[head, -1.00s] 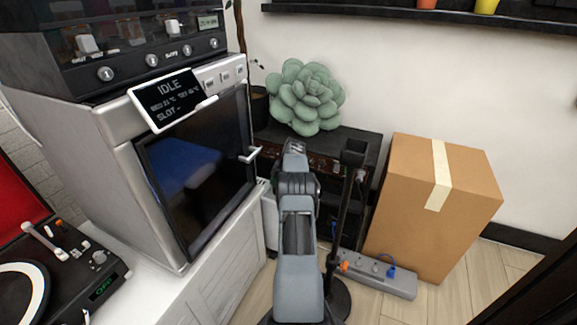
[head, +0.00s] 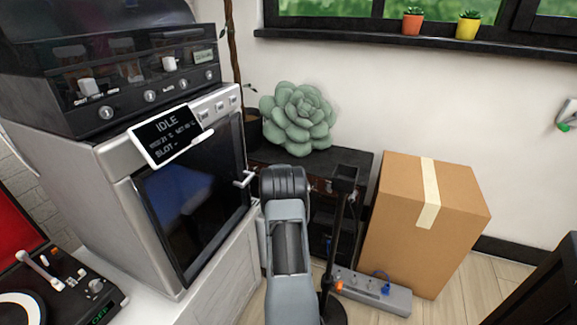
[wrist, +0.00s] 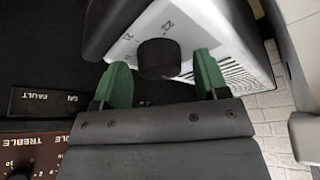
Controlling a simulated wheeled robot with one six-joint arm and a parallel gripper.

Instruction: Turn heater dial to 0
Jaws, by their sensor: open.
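In the wrist view, a black round dial (wrist: 158,58) sits on the white face of the heater (wrist: 188,22). Small dark marks are printed on the face around the dial, tilted and too small to read surely. My gripper (wrist: 161,78) is open, with one green fingertip on the left of the dial and the other on the right. In the head view my arm hides the gripper and the dial.
In the head view, a cardboard box (head: 400,225), a black stand (head: 343,215) and a power strip (head: 375,292) are right of my arm. An oven-like machine (head: 195,205) stands left.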

